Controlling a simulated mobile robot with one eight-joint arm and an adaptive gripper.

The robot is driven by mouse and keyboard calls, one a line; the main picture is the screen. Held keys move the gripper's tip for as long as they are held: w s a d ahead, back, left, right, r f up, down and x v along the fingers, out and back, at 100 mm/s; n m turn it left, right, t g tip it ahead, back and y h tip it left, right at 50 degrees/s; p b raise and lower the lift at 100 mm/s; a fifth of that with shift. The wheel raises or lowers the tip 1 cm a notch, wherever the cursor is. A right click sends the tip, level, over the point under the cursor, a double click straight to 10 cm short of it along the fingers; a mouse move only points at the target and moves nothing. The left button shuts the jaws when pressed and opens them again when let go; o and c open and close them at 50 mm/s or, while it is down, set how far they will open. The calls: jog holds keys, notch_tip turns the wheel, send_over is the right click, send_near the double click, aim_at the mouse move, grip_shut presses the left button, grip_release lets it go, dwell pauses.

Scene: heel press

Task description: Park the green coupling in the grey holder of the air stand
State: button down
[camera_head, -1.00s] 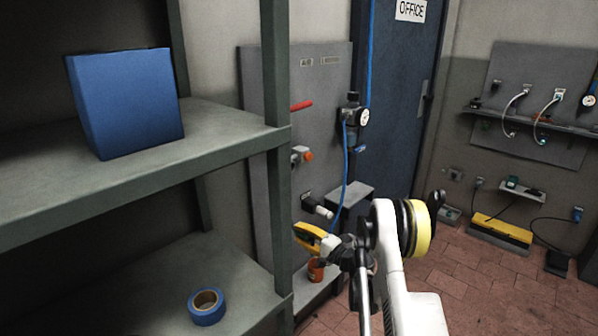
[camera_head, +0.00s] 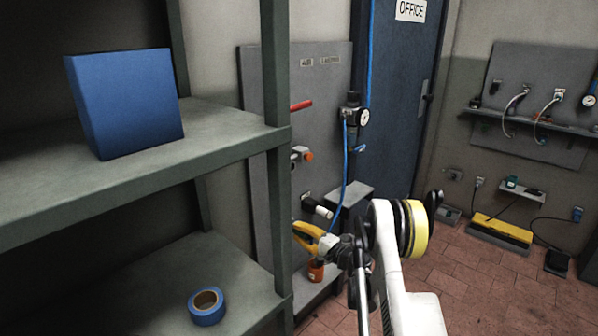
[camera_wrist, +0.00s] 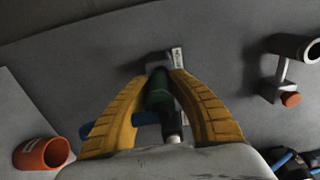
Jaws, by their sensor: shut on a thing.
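My gripper (camera_head: 300,236) has yellow fingers and is beside the lower part of the grey air stand panel (camera_head: 330,100). In the wrist view its fingers (camera_wrist: 163,80) are shut on the green coupling (camera_wrist: 160,92), which lies between them. A small grey holder (camera_wrist: 152,62) on the panel, beside a white label, is at the coupling's far end. I cannot tell whether the coupling touches it or is inside it. The coupling is not visible in the head view.
An orange cup (camera_wrist: 42,153) is left of the fingers. A bracket with an orange knob (camera_wrist: 290,99) is at right. Shelving with a blue box (camera_head: 125,100) and blue tape (camera_head: 206,306) stands left of the arm. A blue hose (camera_head: 345,180) hangs on the panel.

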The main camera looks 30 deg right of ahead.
jog(key=shift+x, duration=1)
jog(key=c, duration=1.2)
grip_release()
